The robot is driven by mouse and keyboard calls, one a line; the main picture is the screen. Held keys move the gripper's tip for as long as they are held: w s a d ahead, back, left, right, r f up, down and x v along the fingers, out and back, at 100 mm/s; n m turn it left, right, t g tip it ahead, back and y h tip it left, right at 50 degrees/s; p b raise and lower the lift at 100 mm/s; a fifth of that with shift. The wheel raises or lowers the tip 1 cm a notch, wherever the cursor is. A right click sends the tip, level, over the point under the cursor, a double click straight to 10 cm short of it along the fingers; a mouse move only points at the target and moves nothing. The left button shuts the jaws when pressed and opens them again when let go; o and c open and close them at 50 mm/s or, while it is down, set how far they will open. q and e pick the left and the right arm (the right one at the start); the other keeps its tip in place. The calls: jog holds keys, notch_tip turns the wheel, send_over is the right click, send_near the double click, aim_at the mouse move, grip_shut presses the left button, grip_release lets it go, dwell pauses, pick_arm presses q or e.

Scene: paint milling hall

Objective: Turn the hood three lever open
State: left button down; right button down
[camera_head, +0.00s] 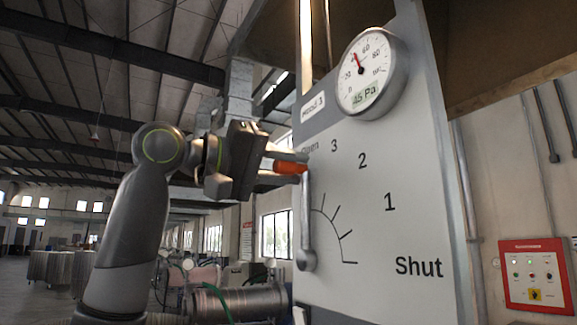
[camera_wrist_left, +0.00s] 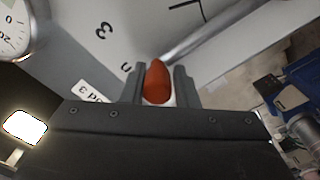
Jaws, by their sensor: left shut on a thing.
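The hood three lever (camera_head: 306,220) is a grey rod on a pale panel (camera_head: 375,225) with a plate reading 3. It stands nearly upright from its pivot at the bottom, its upper end by the word Open. Its orange grip (camera_head: 290,168) sticks out to the left at the top. My left gripper (camera_head: 284,161) comes in from the left and is shut on the orange grip. In the left wrist view the orange grip (camera_wrist_left: 157,82) sits between both fingers, and the rod (camera_wrist_left: 205,35) runs up to the right. My right gripper is not in view.
A round gauge (camera_head: 371,71) reading 45 Pa sits above the lever. The panel carries marks 3, 2, 1 and Shut to the right. A red control box (camera_head: 536,275) hangs on the right wall. Machinery (camera_head: 238,302) stands behind at lower left.

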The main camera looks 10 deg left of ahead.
pick_arm(q)
jog(key=shift+d+f, duration=0.1)
jog(key=shift+f, duration=0.15)
jog(key=c, duration=1.3)
grip_release()
jog(key=shift+o, duration=0.3)
jog(key=shift+w, duration=0.15)
jog(key=shift+r, duration=0.1)
jog(key=shift+s+a, duration=0.35)
jog(key=shift+a, duration=0.05)
jog(key=b+v, duration=0.6)
jog(key=v, duration=1)
jog(key=shift+a+b, duration=0.25)
jog(key=shift+b, duration=0.05)
